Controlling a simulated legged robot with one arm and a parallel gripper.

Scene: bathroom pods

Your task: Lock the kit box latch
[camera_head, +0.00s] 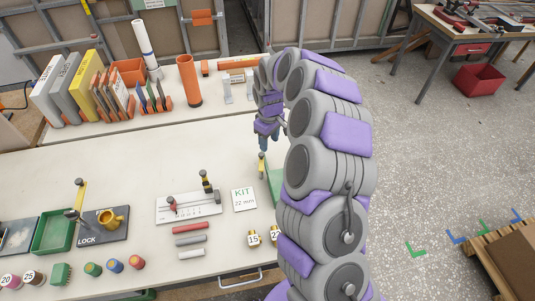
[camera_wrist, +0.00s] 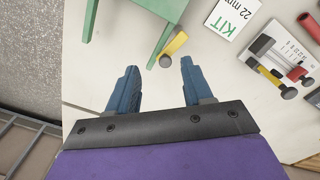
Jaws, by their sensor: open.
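The green kit box (camera_wrist: 154,12) is at the top of the wrist view. In the head view, my arm hides most of the kit box (camera_head: 275,183). A yellow latch lever (camera_wrist: 175,44) with a dark round knob at its end sticks out from the box's side. In the head view, the latch (camera_head: 262,163) shows just left of the box. My gripper (camera_wrist: 159,68) is open and empty, its blue fingers pointing toward the latch. The knob appears between the fingertips in the wrist view; I cannot tell how far below them it is. My gripper (camera_head: 264,143) is just behind the latch in the head view.
A white KIT 22 mm card (camera_head: 244,199) lies left of the box. A caliper board (camera_head: 188,205) is farther left. Front left are a LOCK board (camera_head: 103,225) and a green tray (camera_head: 53,230). Books (camera_head: 78,88) and an orange tube (camera_head: 189,81) stand behind.

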